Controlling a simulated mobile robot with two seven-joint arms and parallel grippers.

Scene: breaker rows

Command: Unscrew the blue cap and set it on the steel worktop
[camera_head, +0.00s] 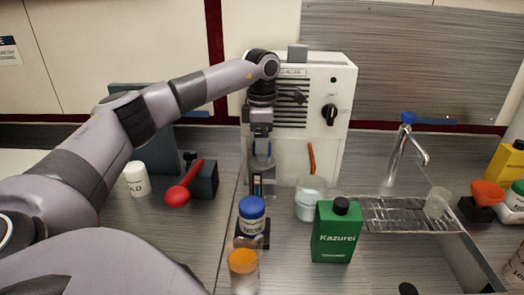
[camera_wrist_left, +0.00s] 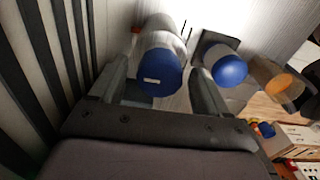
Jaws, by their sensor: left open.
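My left gripper (camera_head: 262,164) points down in front of the white machine and is open. In the left wrist view a pale cylinder with a blue cap (camera_wrist_left: 160,74) shows between the spread fingers (camera_wrist_left: 160,88); I cannot tell whether they touch it. In the head view I cannot clearly make out this cylinder. A second blue cap (camera_head: 252,207) sits on a white jar (camera_head: 252,226) on a black stand, nearer me than the gripper. It also shows in the left wrist view (camera_wrist_left: 229,70), right of the fingers. The grey steel worktop (camera_head: 200,232) lies beneath. My right gripper is out of view.
The white machine (camera_head: 325,95) stands close behind the gripper. A beaker (camera_head: 309,202), a green Kazurei bottle (camera_head: 337,235) and an orange-filled glass (camera_head: 243,265) stand nearby. A white jar (camera_head: 137,180) and red spoon-like object (camera_head: 182,190) are left; a drying rack (camera_head: 395,213) and tap are right.

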